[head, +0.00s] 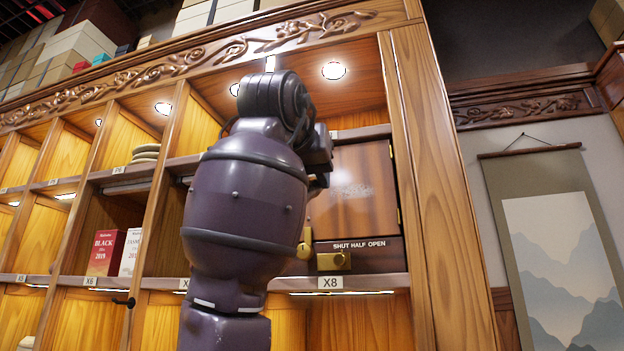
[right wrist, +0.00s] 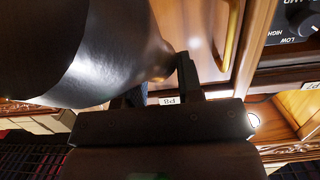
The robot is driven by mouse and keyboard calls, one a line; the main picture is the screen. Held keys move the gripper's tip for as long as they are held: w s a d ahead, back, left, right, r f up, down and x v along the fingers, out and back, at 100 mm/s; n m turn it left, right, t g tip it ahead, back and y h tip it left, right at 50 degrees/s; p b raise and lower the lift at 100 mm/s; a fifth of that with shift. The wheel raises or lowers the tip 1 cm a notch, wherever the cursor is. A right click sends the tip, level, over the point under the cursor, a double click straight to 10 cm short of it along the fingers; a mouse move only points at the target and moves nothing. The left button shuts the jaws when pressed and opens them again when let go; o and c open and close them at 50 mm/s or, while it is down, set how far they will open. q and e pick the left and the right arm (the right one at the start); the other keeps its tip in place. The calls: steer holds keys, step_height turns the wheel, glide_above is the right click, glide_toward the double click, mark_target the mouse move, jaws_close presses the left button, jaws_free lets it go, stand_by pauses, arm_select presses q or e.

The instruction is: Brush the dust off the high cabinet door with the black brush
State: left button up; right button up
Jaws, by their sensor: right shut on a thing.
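The high cabinet door (head: 357,205) is a brown wooden panel at the upper right of the shelving. A pale dusty patch shows on its upper middle. My right gripper (head: 320,160) is at the door's left edge, largely hidden behind my own arm. In the right wrist view, my right gripper (right wrist: 160,78) is shut on a dark, smooth, tapering thing (right wrist: 105,45), which appears to be the black brush. Its bristles cannot be made out, and the head view hides the brush. Whether it touches the door cannot be told. My left gripper is not in view.
A wooden post (head: 432,190) stands right of the door. Boxes (head: 106,252) and stacked round cakes (head: 146,152) occupy shelves at left.

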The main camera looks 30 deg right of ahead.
steer(key=shift+f+b+v, duration=0.15)
steer(key=shift+b+v, duration=0.05)
steer(key=shift+v, duration=0.55)
steer(key=shift+f+b+v, duration=0.15)
steer(key=shift+v, duration=0.65)
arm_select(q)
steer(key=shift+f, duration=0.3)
arm_select(e)
steer(key=shift+w+d+r, duration=0.1)
steer(key=shift+w+d, duration=0.1)
steer(key=shift+w+d+r, duration=0.1)
steer(key=shift+w+d, duration=0.15)
steer(key=shift+p+x, duration=0.5)
steer(key=shift+x, duration=0.45)
steer(key=shift+w+d+r+p, duration=0.2)
steer(key=shift+w+d+p, duration=0.1)
steer(key=shift+w+d, duration=0.25)
steer(key=shift+w+d+r+p, duration=0.25)
steer(key=shift+w+d, duration=0.15)
steer(key=shift+d, duration=0.2)
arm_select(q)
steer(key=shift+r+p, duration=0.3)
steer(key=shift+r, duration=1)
arm_select(e)
steer(key=shift+x, duration=0.95)
